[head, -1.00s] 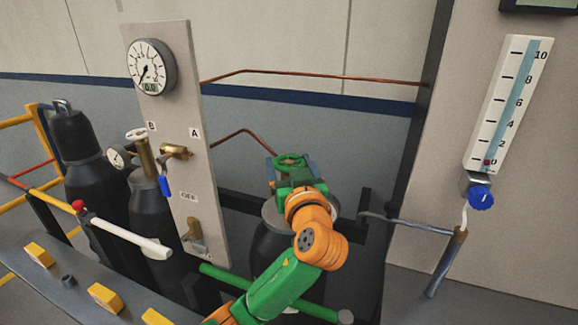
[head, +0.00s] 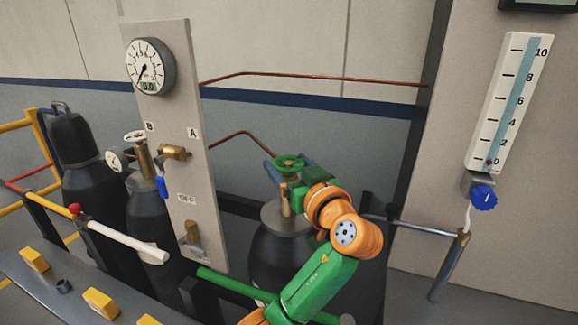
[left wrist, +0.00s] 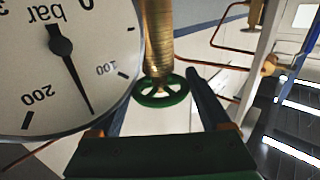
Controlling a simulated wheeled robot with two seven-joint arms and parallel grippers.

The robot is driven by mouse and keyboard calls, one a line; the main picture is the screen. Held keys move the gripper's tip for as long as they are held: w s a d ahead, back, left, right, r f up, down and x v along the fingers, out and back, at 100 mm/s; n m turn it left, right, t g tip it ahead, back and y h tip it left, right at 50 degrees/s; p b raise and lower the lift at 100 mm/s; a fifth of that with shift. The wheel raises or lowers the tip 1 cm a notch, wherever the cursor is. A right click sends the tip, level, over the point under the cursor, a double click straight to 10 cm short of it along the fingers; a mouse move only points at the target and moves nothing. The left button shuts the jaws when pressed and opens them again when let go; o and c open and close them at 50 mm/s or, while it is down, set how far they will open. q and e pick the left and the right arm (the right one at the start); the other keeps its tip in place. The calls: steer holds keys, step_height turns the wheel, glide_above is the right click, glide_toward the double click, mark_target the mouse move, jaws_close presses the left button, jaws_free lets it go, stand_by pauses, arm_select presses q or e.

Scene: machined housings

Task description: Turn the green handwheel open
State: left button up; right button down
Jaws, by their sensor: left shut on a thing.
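The green handwheel (head: 290,162) sits on top of a brass valve (head: 285,198) on a dark gas cylinder (head: 285,262) right of the grey panel. My left gripper (head: 286,172) is at the wheel, its arm reaching up from below right. The brass valve body also shows there (left wrist: 158,45), beside a large bar gauge (left wrist: 65,65). My right gripper is not in view.
The grey panel (head: 178,120) carries a round gauge (head: 150,66), brass valves and a blue lever (head: 162,187). A green bar (head: 225,284) crosses in front of the cylinder. A scale (head: 510,105) with a blue knob (head: 483,198) is at the right.

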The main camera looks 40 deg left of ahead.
mark_target(296, 173)
arm_select(q)
steer(key=o, duration=1.2)
steer(key=b+v, duration=0.3)
steer(key=v, duration=0.4)
